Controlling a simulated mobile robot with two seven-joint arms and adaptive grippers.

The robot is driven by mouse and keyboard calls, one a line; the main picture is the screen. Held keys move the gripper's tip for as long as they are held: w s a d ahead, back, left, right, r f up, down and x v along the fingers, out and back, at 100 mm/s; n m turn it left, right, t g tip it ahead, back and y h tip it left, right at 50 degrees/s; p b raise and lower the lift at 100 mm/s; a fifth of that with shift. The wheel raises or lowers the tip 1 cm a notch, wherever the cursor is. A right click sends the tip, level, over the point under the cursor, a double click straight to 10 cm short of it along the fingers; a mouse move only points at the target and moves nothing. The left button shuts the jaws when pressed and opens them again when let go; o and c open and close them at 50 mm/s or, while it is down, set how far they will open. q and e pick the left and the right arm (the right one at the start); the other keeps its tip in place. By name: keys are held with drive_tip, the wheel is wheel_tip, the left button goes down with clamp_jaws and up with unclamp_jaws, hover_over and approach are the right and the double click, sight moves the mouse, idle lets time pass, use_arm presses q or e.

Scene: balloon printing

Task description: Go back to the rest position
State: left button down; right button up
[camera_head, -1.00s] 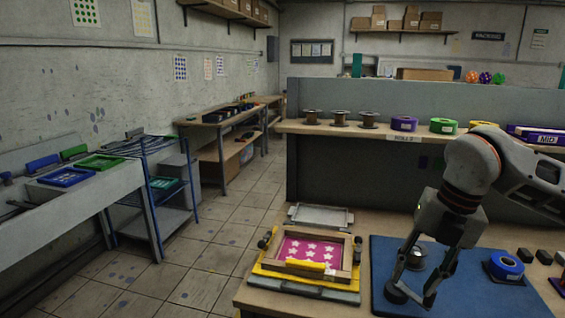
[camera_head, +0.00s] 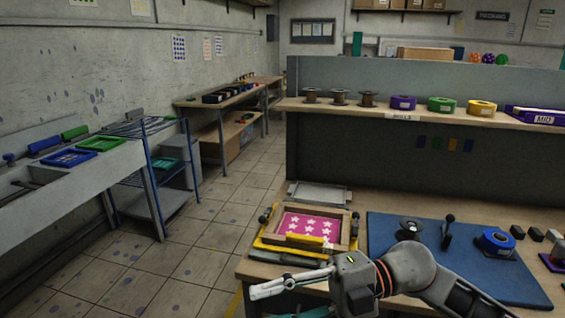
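My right gripper (camera_head: 270,289) is low in the view, in front of the table's near edge. Its fingers point left and are seen nearly side-on, so the gap between them cannot be judged. I see nothing clearly held in it. My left gripper is not in view.
A wooden frame (camera_head: 354,231) with a pink star print (camera_head: 309,227) sits on a yellow base. On the mat are a round dark piece (camera_head: 410,228), a dark upright handle (camera_head: 448,232) and a blue roll (camera_head: 496,241). The tiled floor (camera_head: 190,250) is clear at left.

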drive_tip(key=w+d+f+m+t, duration=0.3)
drive_tip(key=w+m+t, duration=0.2)
drive_tip(key=m+t, duration=0.4)
drive_tip(key=w+d+f+m+t, duration=0.3)
drive_tip(key=w+m+t, duration=0.2)
drive_tip(key=m+t, duration=0.5)
drive_tip(key=s+d+f+m+h, duration=0.2)
drive_tip(key=d+f+m+h, duration=0.3)
drive_tip(key=f, duration=0.5)
drive_tip(key=s+d+f+m+h, duration=0.1)
drive_tip(key=d+f+m+h, duration=0.4)
drive_tip(key=f, duration=0.4)
drive_tip(key=s+d+f+m+g+h, duration=0.1)
drive_tip(key=s+d+f+g+h, duration=0.3)
drive_tip(key=s+f, duration=0.7)
wheel_tip(320, 180, down, 3)
drive_tip(key=shift+s+d+f+m, duration=0.15)
drive_tip(key=shift+s+d+m, duration=0.2)
drive_tip(key=shift+d, duration=0.6)
